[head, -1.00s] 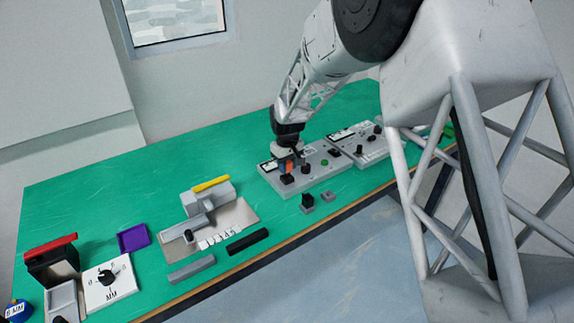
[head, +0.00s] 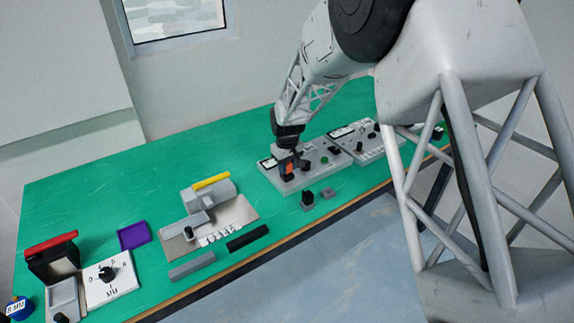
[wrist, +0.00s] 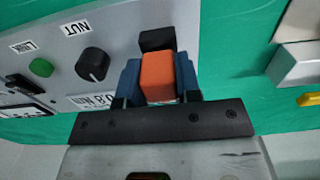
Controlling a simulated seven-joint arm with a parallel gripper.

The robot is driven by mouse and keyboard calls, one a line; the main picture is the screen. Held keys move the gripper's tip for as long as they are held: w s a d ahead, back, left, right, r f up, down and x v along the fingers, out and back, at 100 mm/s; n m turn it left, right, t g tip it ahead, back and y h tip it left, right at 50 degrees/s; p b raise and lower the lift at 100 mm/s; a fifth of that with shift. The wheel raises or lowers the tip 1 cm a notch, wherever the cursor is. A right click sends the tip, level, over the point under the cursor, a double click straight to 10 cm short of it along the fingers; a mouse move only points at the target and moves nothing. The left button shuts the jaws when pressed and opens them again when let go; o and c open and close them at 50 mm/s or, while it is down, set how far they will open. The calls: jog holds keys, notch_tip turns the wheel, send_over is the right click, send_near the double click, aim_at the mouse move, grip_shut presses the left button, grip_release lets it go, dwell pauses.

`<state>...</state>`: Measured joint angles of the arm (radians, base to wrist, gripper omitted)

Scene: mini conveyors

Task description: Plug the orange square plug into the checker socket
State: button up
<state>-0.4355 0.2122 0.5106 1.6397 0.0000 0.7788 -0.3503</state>
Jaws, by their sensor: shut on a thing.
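My gripper (wrist: 158,84) is shut on the orange square plug (wrist: 158,76), which sits between its blue fingertips. In the head view my gripper (head: 289,165) is over the left part of the nearer grey panel, and the plug shows as a small orange patch. This panel (wrist: 120,25), which appears to be the checker, has a green lamp, a black knob and printed labels. A black block (wrist: 157,39) stands on the panel just beyond the plug. The plug's lower end and any socket opening under it are hidden, so I cannot tell whether it is inserted.
A second grey panel (head: 365,150) adjoins on the right. A small black block (head: 307,197) and a grey block (head: 327,193) stand in front. A grey fixture with a yellow bar (head: 211,181) is to the left. The green tabletop (head: 90,195) is clear at the back left.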

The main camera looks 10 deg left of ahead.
jog(key=shift+f, duration=0.45)
jog(key=o, duration=1)
jog(key=shift+r, duration=3.9)
